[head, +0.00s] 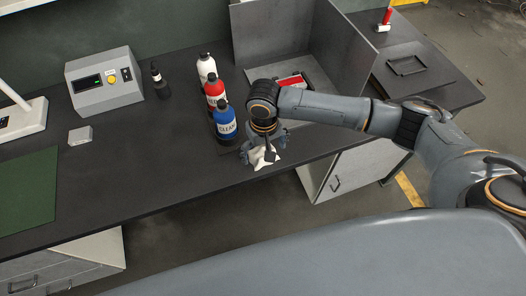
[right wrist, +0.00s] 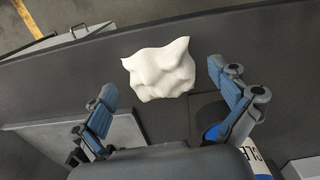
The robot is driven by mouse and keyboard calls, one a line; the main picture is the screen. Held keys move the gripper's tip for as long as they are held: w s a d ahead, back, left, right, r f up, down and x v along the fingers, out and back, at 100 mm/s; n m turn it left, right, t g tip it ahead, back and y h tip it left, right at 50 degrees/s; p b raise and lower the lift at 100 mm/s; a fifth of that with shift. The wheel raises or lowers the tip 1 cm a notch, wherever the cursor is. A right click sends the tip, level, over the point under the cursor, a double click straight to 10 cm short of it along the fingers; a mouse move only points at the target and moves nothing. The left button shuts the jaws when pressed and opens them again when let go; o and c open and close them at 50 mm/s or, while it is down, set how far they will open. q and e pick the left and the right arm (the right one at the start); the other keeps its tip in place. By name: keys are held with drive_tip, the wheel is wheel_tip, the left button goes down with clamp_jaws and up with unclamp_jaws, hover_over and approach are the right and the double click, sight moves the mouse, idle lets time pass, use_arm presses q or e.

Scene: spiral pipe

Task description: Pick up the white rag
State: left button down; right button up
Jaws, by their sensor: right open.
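The white rag (head: 264,158) lies crumpled on the dark bench top near its front edge. In the head view my right gripper partly hides it from above. The rag (right wrist: 160,70) shows whole in the right wrist view, ahead of and between the fingers. My right gripper (head: 263,152) is open, and its blue-grey fingers (right wrist: 168,88) stand apart with nothing between their pads. I cannot tell how far above the rag the fingers are. My left gripper is not in view.
A blue bottle (head: 226,122), a red bottle (head: 214,92) and a white bottle (head: 206,68) stand just left of my right gripper. A grey partition (head: 345,55) rises behind my arm. A grey control box (head: 104,82) stands farther left. The bench front between is clear.

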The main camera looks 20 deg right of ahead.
sight(264, 147)
drive_tip(key=shift+c, duration=0.2)
drive_tip(key=shift+s, duration=0.1)
drive_tip(key=c, duration=1.4)
drive_tip(key=shift+c, duration=1.4)
drive_tip(key=shift+s, duration=0.1)
drive_tip(key=shift+r+b, duration=0.3)
drive_tip(key=shift+r, duration=0.15)
wheel_tip(264, 147, up, 3)
drive_tip(key=shift+s+f+b, duration=0.1)
drive_tip(key=shift+f+b, duration=0.1)
drive_tip(key=shift+b, duration=0.1)
drive_tip(key=s+r, duration=0.9)
drive_tip(key=s, duration=0.4)
drive_tip(key=shift+s+r+b, duration=0.2)
drive_tip(key=shift+r+b, duration=0.1)
drive_tip(key=shift+b, duration=0.15)
